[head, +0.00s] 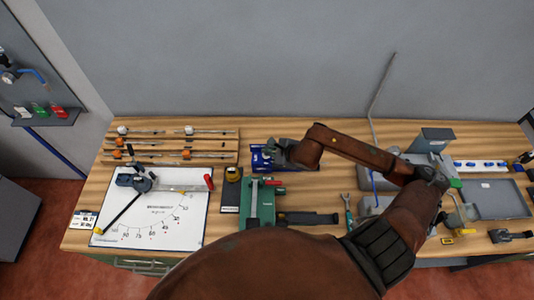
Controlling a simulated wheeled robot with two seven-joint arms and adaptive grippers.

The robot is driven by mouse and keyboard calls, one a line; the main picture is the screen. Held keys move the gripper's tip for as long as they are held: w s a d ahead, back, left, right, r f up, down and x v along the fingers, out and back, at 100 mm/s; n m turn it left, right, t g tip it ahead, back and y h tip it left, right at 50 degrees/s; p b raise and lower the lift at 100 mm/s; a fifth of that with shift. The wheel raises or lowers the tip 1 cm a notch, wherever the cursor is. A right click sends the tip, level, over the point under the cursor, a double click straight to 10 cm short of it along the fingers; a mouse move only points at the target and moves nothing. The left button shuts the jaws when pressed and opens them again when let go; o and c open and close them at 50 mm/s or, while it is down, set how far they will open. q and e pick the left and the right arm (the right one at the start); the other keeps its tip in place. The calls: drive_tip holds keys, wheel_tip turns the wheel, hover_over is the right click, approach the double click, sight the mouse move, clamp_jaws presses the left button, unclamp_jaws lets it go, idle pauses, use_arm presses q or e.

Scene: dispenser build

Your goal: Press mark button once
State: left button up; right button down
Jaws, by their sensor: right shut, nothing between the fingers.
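My right gripper (275,151) reaches in from the right on its brown arm and is shut with nothing in it. It is over or beside a blue tray (260,163) on the workbench; its exact height is hard to tell. My left gripper is not in view.
A white sheet with a dial scale (150,229) and a pointer lies at the left. A wooden rack (170,157) with rods is behind it. A grey tray (499,199) lies at the right.

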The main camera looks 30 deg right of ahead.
drive_tip(key=shift+r, duration=0.25)
drive_tip(key=shift+r+p, duration=0.95)
drive_tip(key=shift+r, duration=1.45)
